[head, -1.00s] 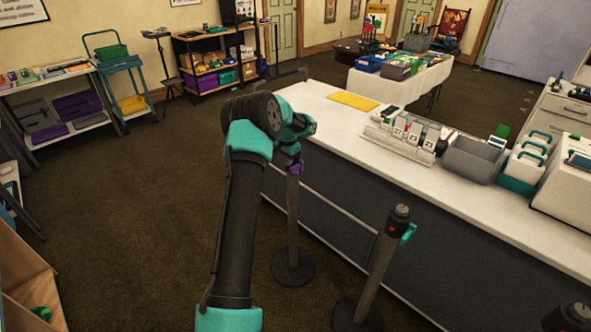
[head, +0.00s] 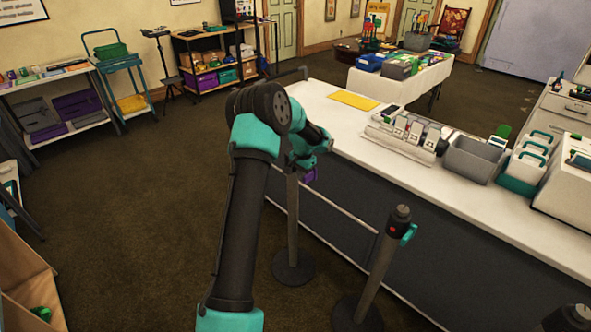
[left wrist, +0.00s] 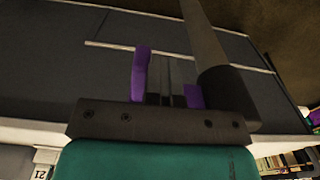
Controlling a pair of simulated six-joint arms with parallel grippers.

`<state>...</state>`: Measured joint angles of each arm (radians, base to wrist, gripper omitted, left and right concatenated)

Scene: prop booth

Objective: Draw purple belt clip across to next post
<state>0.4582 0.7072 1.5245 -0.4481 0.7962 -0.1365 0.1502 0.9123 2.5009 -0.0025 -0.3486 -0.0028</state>
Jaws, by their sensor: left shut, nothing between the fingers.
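My left gripper (head: 306,160) is at the top of the nearer-to-centre post (head: 293,225), which stands upright on a round dark base beside the counter. The purple belt clip (head: 310,174) shows just under the gripper, at the right of that post. In the left wrist view, my shut fingers (left wrist: 162,80) have a purple piece (left wrist: 140,73) on their left and another purple patch (left wrist: 194,96) on their right, beside the post's dark head (left wrist: 228,92). No belt is visible stretched from the clip. The other post (head: 385,255) has a dark head and a teal clip (head: 409,234).
A long white-topped counter (head: 400,155) runs behind the posts, with a thin rail along its dark front. A grey bin (head: 472,160) and white caddies stand on it. The carpet at left is clear.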

